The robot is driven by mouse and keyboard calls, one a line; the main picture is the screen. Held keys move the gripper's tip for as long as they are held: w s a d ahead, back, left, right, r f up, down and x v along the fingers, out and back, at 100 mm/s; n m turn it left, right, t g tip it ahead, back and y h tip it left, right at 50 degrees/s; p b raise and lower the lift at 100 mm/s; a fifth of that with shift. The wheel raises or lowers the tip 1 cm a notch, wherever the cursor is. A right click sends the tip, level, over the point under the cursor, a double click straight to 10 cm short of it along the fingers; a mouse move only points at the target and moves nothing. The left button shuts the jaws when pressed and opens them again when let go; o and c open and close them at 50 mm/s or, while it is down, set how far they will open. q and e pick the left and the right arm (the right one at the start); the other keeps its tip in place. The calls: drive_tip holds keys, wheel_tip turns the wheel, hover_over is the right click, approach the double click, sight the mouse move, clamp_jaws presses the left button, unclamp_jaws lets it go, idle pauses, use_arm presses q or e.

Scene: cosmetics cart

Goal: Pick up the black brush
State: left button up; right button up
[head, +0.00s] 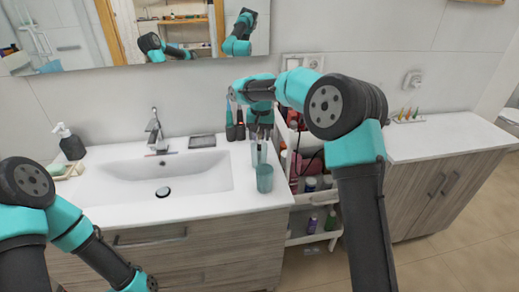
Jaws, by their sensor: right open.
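My right gripper (260,134) is open and points down over the back right of the white sink counter. A clear cup (258,152) stands just below it, with thin dark handles in it, partly hidden by the gripper. I cannot tell which of these dark items is the black brush. My left arm comes in at the lower left; its gripper is out of the picture.
A teal cup (265,178) stands at the counter's right front. The faucet (155,132), soap dispenser (69,143) and dark dish (202,141) are farther left. A white cart (298,226) with bottles stands right of the counter. The basin (190,175) is empty.

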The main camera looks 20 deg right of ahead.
idle(0.3)
clamp_jaws()
idle(0.3)
